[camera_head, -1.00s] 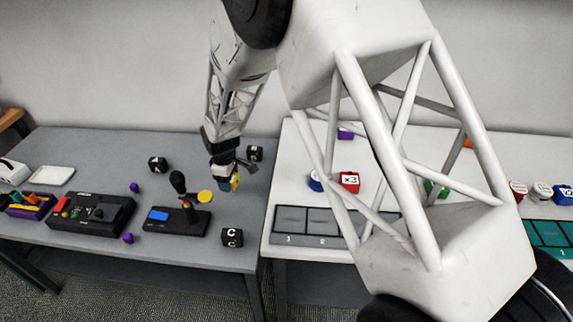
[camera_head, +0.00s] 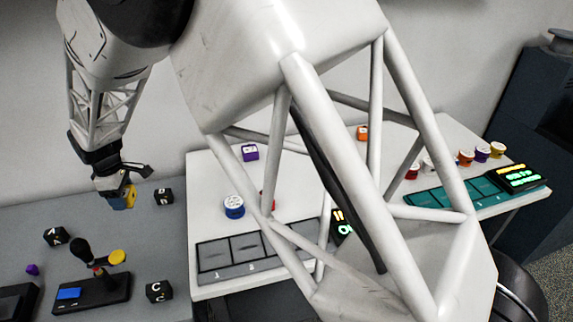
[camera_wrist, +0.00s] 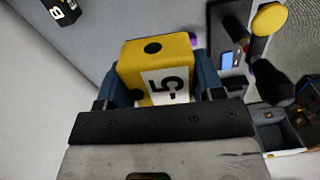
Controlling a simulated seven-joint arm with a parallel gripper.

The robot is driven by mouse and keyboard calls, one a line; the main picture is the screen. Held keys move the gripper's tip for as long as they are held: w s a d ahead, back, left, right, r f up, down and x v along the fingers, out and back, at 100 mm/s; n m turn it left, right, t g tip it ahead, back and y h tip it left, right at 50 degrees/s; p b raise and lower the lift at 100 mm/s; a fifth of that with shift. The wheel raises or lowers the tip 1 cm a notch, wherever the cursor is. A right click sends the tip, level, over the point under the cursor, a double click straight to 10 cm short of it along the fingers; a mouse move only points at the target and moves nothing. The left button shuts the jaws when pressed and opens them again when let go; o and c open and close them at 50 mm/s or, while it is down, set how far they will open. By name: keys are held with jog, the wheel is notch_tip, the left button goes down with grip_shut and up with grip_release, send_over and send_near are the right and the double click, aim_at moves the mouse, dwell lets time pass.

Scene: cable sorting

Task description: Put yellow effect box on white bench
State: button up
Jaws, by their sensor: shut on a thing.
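The yellow effect box (camera_wrist: 158,65) has a white label with a black 5 and shows between my gripper's blue fingers in the wrist view. My gripper (camera_head: 122,198) is shut on it and holds it above the grey table (camera_head: 190,240), on the left in the head view. Only a small yellow part of the box (camera_head: 131,195) shows there. The white bench (camera_head: 290,208) stands to the right of the grey table, and my arm hides part of it.
On the grey table are black lettered cubes (camera_head: 163,196) and a joystick panel (camera_head: 92,293). The bench holds a grey numbered pad (camera_head: 214,257), a blue-and-white round piece (camera_head: 234,206), a purple block (camera_head: 250,152) and a teal pad (camera_head: 425,197).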

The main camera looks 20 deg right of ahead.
notch_tip(320, 180, up, 6)
jog(key=shift+r, duration=0.15)
jog(key=w+d+m, duration=0.2)
jog(key=d+m, duration=0.2)
jog(key=d, duration=1.1)
jog(key=w+d+m, duration=0.3)
jog(key=d+m, duration=0.1)
jog(key=d, duration=1)
jog(key=s+d+m, duration=0.4)
jog(key=d, duration=1)
jog(key=s+d+m, duration=0.4)
jog(key=d+m, duration=0.1)
jog(key=d, duration=0.8)
jog(key=shift+w+d+f, duration=0.1)
jog(key=shift+d+f, duration=0.05)
jog(key=shift+f, duration=1.25)
jog(key=shift+d+f, duration=0.1)
jog(key=shift+f, duration=1.3)
jog(key=shift+f, duration=0.1)
jog(key=shift+f, duration=3.05)
